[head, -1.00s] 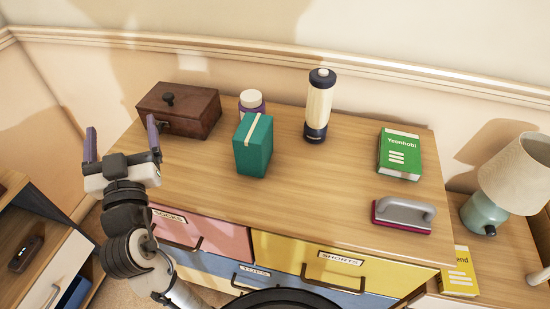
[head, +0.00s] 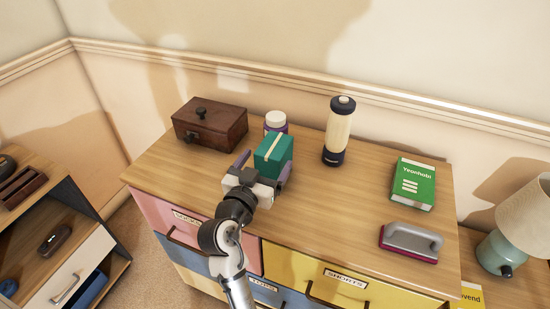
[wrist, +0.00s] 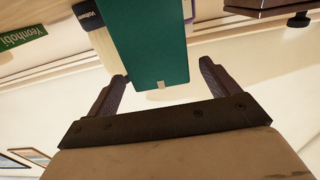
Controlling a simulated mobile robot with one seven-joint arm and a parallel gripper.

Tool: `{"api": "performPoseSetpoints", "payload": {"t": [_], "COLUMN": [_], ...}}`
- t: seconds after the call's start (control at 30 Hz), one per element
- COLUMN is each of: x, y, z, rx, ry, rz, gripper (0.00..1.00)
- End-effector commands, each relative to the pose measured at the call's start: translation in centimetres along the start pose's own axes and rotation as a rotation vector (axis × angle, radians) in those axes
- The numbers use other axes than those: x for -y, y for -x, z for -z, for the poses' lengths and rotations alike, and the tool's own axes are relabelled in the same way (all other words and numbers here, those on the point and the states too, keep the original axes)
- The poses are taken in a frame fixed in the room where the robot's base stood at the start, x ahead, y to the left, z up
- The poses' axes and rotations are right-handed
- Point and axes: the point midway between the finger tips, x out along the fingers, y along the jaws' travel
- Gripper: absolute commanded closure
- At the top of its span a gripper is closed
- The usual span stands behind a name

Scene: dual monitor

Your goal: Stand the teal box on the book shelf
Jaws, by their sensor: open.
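The teal box (head: 276,154) with a pale band stands on the wooden dresser top in the head view. My gripper (head: 263,173) is open in front of it, with one finger on the box's left and one on its right. In the wrist view the teal box (wrist: 152,40) extends down between the two spread fingers of my gripper (wrist: 162,88). No shelf clearly identifiable as the book shelf is in view; a low open unit (head: 85,246) stands at the left.
A purple jar (head: 276,122) stands just behind the box and a brown wooden chest (head: 210,122) behind left. A blender-like bottle (head: 338,131), a green book (head: 413,184) and a grey-handled brush (head: 411,240) are to the right. A lamp (head: 510,237) stands far right. The dresser's middle is clear.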

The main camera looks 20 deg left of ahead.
Motion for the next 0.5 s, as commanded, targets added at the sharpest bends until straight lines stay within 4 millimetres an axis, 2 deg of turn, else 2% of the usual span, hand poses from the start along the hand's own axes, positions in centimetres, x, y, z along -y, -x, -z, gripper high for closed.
{"api": "performPoseSetpoints", "payload": {"t": [0.17, 0.4, 0.5], "x": [0.0, 0.0, 0.0], "y": [-1.4, -5.0, -5.8], "z": [0.1, 0.2, 0.1], "rx": [0.001, 0.0, 0.0], "ry": [0.001, 0.0, 0.0], "rz": [-0.001, -0.001, -0.001], "gripper": [0.13, 0.13, 0.13]}}
